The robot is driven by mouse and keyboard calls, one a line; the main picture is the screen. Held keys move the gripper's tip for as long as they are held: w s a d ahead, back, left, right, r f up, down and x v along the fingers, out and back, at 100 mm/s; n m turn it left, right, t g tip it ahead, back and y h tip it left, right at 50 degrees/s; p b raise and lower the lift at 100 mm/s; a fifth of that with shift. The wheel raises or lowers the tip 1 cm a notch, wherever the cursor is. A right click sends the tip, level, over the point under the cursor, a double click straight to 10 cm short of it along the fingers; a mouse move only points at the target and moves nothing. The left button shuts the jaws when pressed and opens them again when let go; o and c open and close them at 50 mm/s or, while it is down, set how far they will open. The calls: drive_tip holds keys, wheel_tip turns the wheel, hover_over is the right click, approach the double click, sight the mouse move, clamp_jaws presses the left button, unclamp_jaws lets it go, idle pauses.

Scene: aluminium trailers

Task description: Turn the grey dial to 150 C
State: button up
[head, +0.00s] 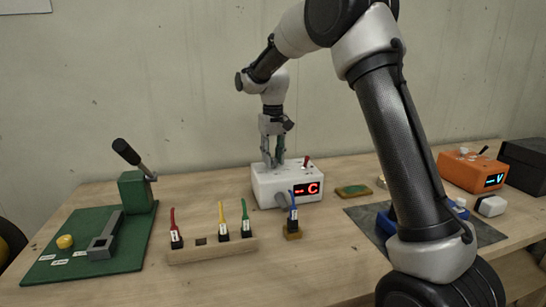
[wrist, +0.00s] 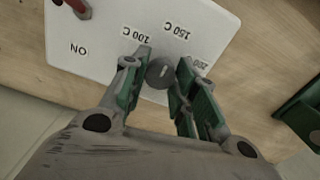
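The grey dial (wrist: 160,72) sits on the white box (wrist: 95,45), whose top carries the printed labels 100 C, 150 C, a partly hidden 200, and ON. A small dark mark shows on the dial; I cannot tell clearly which label it points to. My gripper (wrist: 166,58) is open, with one green-padded finger on each side of the dial and a slight gap at the right finger. In the head view my gripper (head: 272,163) points down at the top of the white box (head: 262,186). The red display (head: 307,188) shows dashes and C.
A red-tipped switch (head: 306,161) stands on the box's top. A green lever press (head: 137,190) is left; an orange box (head: 470,172) is right.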

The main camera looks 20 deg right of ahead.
sight(273, 159)
drive_tip(key=o, duration=0.4)
wheel_tip(273, 159, up, 12)
idle(0.4)
